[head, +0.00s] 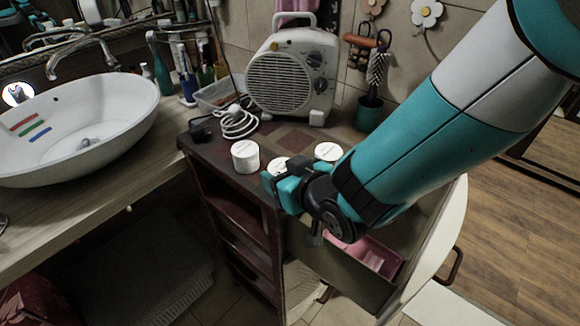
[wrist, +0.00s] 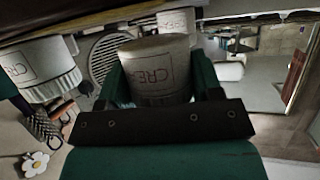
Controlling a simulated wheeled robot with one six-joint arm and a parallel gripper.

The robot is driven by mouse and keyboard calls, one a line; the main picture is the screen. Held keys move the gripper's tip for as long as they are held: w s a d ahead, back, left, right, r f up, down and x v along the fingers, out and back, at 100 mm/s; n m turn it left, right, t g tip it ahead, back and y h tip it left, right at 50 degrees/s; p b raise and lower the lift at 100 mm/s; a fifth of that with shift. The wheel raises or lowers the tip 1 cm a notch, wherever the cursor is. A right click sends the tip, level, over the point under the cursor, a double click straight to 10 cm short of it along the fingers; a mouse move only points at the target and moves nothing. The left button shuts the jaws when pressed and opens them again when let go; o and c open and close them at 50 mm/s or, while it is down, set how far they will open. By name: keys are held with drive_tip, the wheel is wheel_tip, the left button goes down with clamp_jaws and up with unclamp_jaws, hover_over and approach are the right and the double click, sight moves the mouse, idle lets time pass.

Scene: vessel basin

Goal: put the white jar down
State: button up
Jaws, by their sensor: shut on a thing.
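My gripper (head: 284,182) is shut on a white jar (head: 278,165) at the front edge of the cabinet top. In the wrist view, which looks upside down, the held jar (wrist: 155,68) sits between the two green fingers with dark lettering on its side. In the head view my gripper hides most of its lower part. I cannot tell whether its base touches the cabinet top (head: 300,137). Two similar white jars stand nearby, one to the left (head: 245,158) and one to the right (head: 328,152); they also show in the wrist view, at the left (wrist: 42,68) and behind (wrist: 175,20).
A white fan heater (head: 293,78) stands at the back of the cabinet top, with a coiled white cable (head: 237,122) to its left. A green cup (head: 369,113) holds a brush at the back right. An open drawer (head: 345,270) juts out below my gripper. A basin (head: 75,130) is left.

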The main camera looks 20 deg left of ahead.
drive_tip(key=shift+f, duration=0.85)
drive_tip(key=shift+f, duration=0.2)
drive_tip(key=o, duration=0.9)
drive_tip(key=shift+o, duration=0.2)
drive_tip(key=shift+d+r, duration=0.1)
drive_tip(key=shift+r, duration=0.05)
drive_tip(key=p+v, duration=1.3)
drive_tip(key=v, duration=0.4)
drive_tip(key=shift+s+d, duration=0.1)
drive_tip(key=shift+s, duration=0.05)
